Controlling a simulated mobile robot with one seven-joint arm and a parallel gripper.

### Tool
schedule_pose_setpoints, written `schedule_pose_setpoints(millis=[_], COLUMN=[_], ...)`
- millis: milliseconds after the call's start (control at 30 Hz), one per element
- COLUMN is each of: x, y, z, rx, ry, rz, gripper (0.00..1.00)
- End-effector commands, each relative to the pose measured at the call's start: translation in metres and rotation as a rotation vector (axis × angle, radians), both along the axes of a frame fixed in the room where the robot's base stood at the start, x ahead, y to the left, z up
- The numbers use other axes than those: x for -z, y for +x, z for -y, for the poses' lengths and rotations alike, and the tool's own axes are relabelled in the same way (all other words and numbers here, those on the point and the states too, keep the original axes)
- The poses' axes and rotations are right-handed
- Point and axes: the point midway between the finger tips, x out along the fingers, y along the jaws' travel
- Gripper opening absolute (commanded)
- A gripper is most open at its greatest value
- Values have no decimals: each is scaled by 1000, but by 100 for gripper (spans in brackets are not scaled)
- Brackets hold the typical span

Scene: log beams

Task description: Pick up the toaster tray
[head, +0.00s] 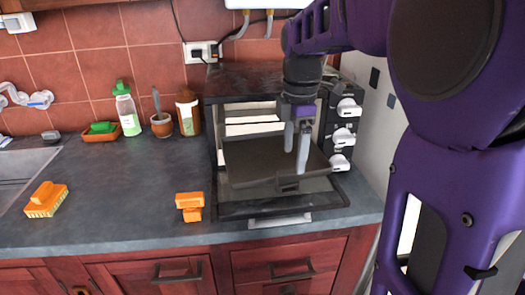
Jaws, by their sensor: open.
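The toaster oven (257,84) stands on the counter with its glass door (238,210) folded down toward the front. The dark toaster tray (250,160) sticks out of the oven's opening above the lowered door, its front edge toward me. My gripper (296,158) points down over the right part of the tray. Its two pale fingers are apart with nothing visible between them. I cannot tell whether the fingertips touch the tray. My gripper hides part of the oven's opening on the right.
Orange clips or blocks (190,205) lie on the counter left of the door. A green-capped bottle (127,109), a brown pot (162,125) and a jar (188,113) stand at the back. The middle of the counter is clear.

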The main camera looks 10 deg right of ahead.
Motion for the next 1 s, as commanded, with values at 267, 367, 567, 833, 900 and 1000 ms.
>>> schedule_pose_setpoints(millis=[267, 367, 567, 833, 900, 1000], x=[22, 38, 61, 64, 64, 63], y=[2, 6, 8, 9, 9, 9], z=[-3, -8, -10, -10, -10, -10], rx=[0, 0, 1, 1, 1, 1], ry=[0, 0, 0, 0, 0, 0], rz=[0, -2, -1, 2, 1, 1], gripper=[85, 85, 85, 85, 76, 58])
